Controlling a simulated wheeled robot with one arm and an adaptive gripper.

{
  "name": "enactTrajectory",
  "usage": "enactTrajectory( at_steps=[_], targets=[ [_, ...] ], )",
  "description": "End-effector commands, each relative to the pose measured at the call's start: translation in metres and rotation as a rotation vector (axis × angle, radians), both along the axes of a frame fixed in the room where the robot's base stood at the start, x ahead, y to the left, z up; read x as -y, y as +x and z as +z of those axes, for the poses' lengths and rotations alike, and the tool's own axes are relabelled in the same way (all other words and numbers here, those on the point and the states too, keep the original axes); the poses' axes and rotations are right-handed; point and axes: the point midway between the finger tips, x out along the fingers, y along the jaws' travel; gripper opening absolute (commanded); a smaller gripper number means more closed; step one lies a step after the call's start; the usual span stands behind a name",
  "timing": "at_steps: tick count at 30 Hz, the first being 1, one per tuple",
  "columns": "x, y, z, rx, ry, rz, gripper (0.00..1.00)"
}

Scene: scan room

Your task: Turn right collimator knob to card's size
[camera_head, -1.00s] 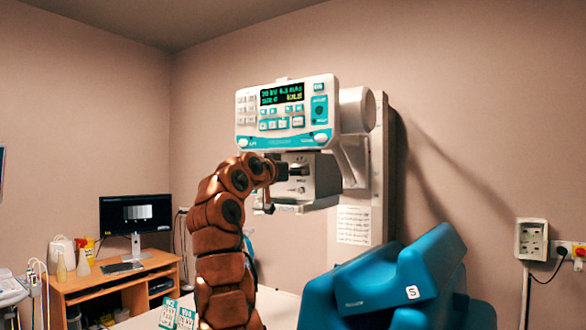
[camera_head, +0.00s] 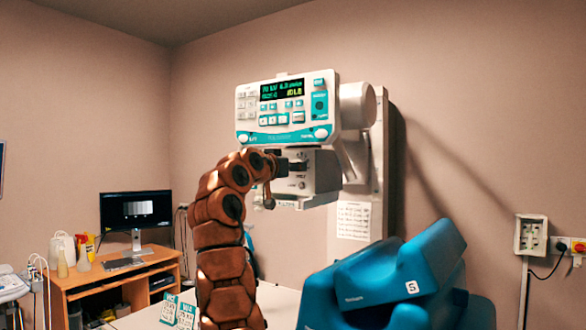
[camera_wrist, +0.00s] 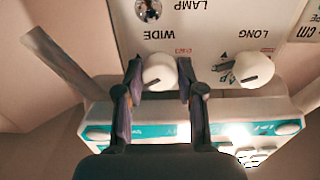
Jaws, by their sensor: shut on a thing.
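The white collimator box (camera_head: 322,178) sits under the control head, with my brown arm reaching its front. In the upside-down wrist view, the WIDE knob (camera_wrist: 158,71) is white with a dark pointer line. My gripper (camera_wrist: 159,80) has one finger on each side of this knob and is shut on it. The LONG knob (camera_wrist: 256,72) is to its right in the picture, apart from the fingers. Small scale marks by the knobs are partly hidden and too blurred to read. Cards (camera_head: 178,312) stand on the table at the bottom, their print too small to read.
The control head (camera_head: 287,110) has a lit display and buttons just above my gripper. A blue padded chair (camera_head: 395,285) stands at the lower right. A desk (camera_head: 115,275) with a monitor (camera_head: 135,210) is at the left. The LAMP button (camera_wrist: 148,8) is near the knobs.

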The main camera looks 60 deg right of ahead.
Motion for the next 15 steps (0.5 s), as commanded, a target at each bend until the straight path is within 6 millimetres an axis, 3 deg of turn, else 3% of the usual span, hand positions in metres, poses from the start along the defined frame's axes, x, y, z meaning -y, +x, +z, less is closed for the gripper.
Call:
enactTrajectory(
  at_steps=[15],
  targets=[
    [-0.0002,-0.0001,-0.0006,-0.161,-0.007,0.001,0.03]
  ],
)
